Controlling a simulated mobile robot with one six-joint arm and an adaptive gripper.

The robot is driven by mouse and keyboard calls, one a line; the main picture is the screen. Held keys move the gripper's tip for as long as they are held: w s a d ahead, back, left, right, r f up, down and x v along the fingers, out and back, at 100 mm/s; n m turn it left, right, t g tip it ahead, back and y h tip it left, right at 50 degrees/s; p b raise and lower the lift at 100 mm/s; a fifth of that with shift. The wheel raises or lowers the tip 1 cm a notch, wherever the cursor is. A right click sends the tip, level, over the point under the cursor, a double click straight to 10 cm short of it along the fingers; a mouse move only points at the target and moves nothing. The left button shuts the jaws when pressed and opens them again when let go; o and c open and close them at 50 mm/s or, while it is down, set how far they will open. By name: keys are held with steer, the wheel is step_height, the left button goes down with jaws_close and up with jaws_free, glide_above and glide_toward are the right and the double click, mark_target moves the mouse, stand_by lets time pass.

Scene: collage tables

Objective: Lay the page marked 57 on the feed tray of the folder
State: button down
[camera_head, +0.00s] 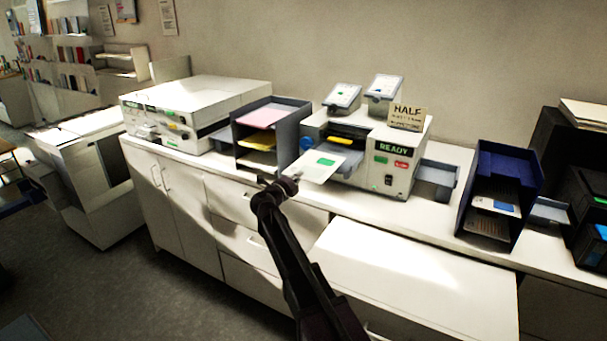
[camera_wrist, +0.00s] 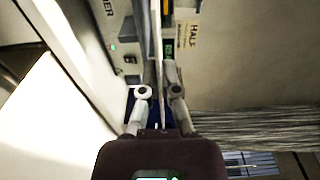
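My gripper (camera_head: 288,185) is shut on a white page (camera_head: 320,166) with a green patch; its number is too small to read. The page extends from the fingertips toward the folder, its far edge overlapping the folder's front in the picture. I cannot tell whether it touches. In the wrist view the page (camera_wrist: 156,45) shows edge-on between the fingers (camera_wrist: 159,75). The folder (camera_head: 405,160) is a white machine with a READY label and a HALF sign on top. Its feed tray (camera_head: 349,158) appears on its left front, partly hidden by the page.
A dark paper rack (camera_head: 287,113) with pink and yellow sheets stands left of the folder, beside a white machine (camera_head: 200,100). A blue rack (camera_head: 509,165) stands to the right. The white counter (camera_head: 440,225) has some bare room in front of the folder.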

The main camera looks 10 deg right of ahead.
mark_target(316, 166)
steer(key=shift+s+r, duration=0.1)
steer(key=shift+w+d, duration=0.2)
steer(key=shift+w, duration=0.1)
steer(key=shift+w+a+f+b+x, duration=0.1)
steer(key=shift+f+b+x, duration=0.25)
steer(key=shift+x, duration=1.55)
steer(key=shift+w+a+f+b+x, duration=0.1)
steer(key=shift+f+b+x, duration=0.2)
steer(key=shift+x, duration=1.6)
steer(key=shift+w+a+f+b+x, duration=0.1)
steer(key=shift+f+b+x, duration=0.2)
steer(key=shift+x, duration=1.6)
steer(key=shift+f+b, duration=0.35)
steer(key=shift+f, duration=0.1)
steer(key=c, duration=0.7)
jaws_free()
steer(key=shift+s, duration=0.15)
steer(key=v, duration=1.1)
steer(key=shift+s+a, duration=0.25)
steer(key=shift+a, duration=0.05)
